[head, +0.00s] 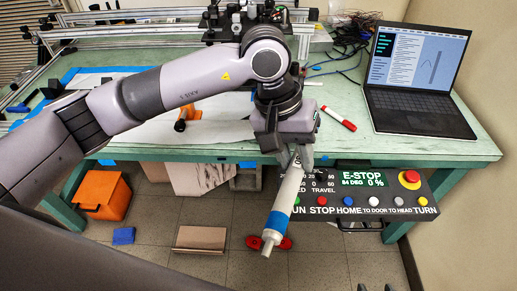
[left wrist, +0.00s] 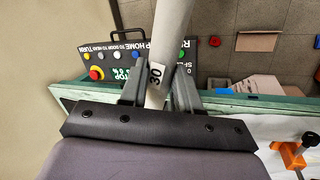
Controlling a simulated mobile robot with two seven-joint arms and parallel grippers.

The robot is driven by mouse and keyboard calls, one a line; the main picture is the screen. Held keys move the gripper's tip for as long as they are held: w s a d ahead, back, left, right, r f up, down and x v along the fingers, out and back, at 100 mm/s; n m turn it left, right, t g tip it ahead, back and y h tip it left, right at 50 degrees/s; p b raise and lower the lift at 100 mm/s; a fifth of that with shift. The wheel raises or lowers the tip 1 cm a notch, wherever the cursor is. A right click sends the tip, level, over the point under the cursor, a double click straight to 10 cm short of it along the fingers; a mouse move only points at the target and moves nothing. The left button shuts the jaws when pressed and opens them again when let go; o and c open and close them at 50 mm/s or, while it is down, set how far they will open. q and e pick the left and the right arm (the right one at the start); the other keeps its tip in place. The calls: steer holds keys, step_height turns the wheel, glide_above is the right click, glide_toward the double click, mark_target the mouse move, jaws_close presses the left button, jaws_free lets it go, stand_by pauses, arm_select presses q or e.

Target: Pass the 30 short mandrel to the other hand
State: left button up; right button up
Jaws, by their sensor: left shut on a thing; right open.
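The 30 short mandrel (head: 285,203) is a pale tube with a blue band and a narrow stub at its lower end. My left gripper (head: 292,158) is shut on its upper end, and it hangs tilted in front of the table edge. In the left wrist view the mandrel (left wrist: 171,30) runs up between the fingers of the left gripper (left wrist: 159,90), with a "30" label near them. My right gripper (head: 375,288) shows only as two fingertips, apart and empty, at the bottom edge of the head view, to the right of the mandrel's lower end.
The control panel (head: 345,212) with E-stop is fixed at the table front, behind the mandrel. An orange bin (head: 102,196) and a red object (head: 284,243) are on the floor.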

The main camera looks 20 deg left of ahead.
steer(key=shift+o, duration=0.5)
steer(key=w+a+r+m+g+y, duration=0.25)
steer(key=w+r+m+y, duration=0.25)
steer(key=w+r, duration=0.9)
step_height(320, 180, up, 20)
steer(key=g+y, duration=0.3)
steer(key=g, duration=0.3)
arm_select(q)
steer(key=d+r, duration=0.1)
steer(key=d, duration=0.8)
steer(key=shift+r+m, duration=0.3)
arm_select(e)
steer(key=a+f+n, duration=0.1)
steer(key=a+f, duration=0.6)
steer(key=a, duration=0.3)
steer(key=shift+w, duration=0.45)
